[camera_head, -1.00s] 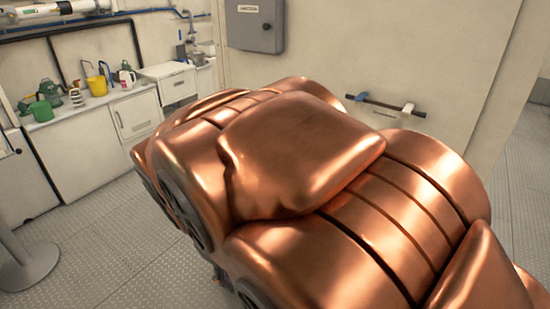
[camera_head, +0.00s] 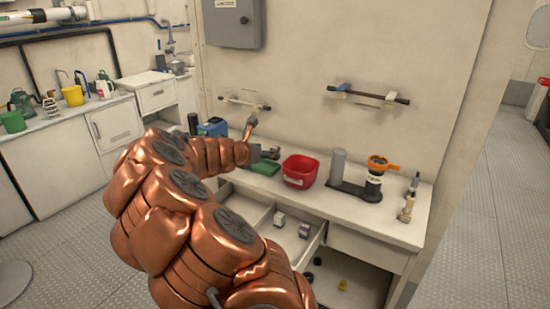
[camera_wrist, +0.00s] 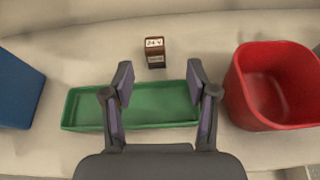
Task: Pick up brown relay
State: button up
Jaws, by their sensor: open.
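The brown relay (camera_wrist: 155,58) stands on the counter just behind the green tray (camera_wrist: 150,116) in the wrist view, with a white label reading "24 V" and a second smaller label. My gripper (camera_wrist: 160,76) is open and empty, its two fingers spread above the green tray. The relay shows beyond the fingertips, roughly centred between them and not touched. In the head view my gripper (camera_head: 264,152) is over the counter by the green tray (camera_head: 265,168); I cannot clearly pick out the relay there.
A red bin (camera_wrist: 278,87) stands right of the tray and a blue box (camera_wrist: 15,92) left of it. An open drawer (camera_head: 290,238) juts out below the counter.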

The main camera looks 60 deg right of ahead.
aim_at(275, 148)
jog(key=shift+w+d+f+n, duration=0.25)
jog(key=shift+d+f+n, duration=0.05)
jog(key=shift+d+f, duration=0.2)
jog(key=shift+p+x, duration=0.3)
jog(key=shift+x, duration=3.35)
jog(key=shift+w, duration=0.15)
grip_shut()
jog(key=shift+r, duration=0.1)
